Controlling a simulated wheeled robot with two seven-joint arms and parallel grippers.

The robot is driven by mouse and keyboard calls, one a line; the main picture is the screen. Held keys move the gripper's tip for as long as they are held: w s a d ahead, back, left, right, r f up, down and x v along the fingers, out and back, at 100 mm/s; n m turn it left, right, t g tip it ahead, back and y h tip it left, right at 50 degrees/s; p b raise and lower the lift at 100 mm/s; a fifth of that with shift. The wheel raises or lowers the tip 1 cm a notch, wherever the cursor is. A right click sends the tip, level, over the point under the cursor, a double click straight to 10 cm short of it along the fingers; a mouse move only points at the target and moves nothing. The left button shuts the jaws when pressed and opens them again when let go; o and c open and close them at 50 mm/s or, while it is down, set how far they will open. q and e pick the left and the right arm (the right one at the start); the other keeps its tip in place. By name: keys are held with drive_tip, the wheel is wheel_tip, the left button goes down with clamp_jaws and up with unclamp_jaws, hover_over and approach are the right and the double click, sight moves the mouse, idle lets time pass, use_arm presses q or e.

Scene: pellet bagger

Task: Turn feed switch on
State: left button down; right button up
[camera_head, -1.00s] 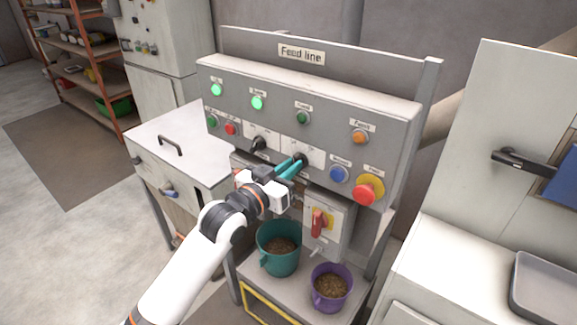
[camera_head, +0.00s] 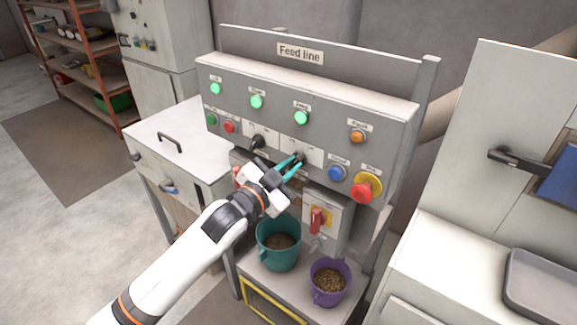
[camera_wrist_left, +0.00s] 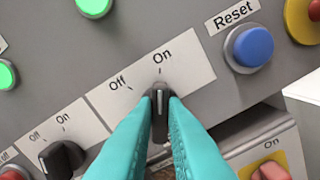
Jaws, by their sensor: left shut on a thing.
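The feed switch is a black rotary knob (camera_head: 301,157) on the grey panel marked "Feed line" (camera_head: 300,54). In the left wrist view the knob (camera_wrist_left: 160,115) stands between my teal fingers, and its white mark points to "On" rather than "Off". My left gripper (camera_head: 294,163) is shut on the knob, one finger on each side; it also shows in the left wrist view (camera_wrist_left: 160,98). The lamp above, third from the left (camera_head: 301,118), is lit bright green. The fingers hide the knob's lower sides. My right gripper is not in view.
A second black knob (camera_head: 258,141) sits to the left. A blue Reset button (camera_head: 337,173) and a red mushroom button on yellow (camera_head: 366,187) are to the right. Below are a red-handled switch box (camera_head: 320,217), a teal bucket (camera_head: 278,254) and a purple bucket (camera_head: 328,283).

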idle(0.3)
use_arm(q)
drive_tip(key=c, duration=1.5)
unclamp_jaws()
drive_tip(key=shift+o, duration=0.2)
drive_tip(key=b+v, duration=0.3)
drive_tip(key=v, duration=0.9)
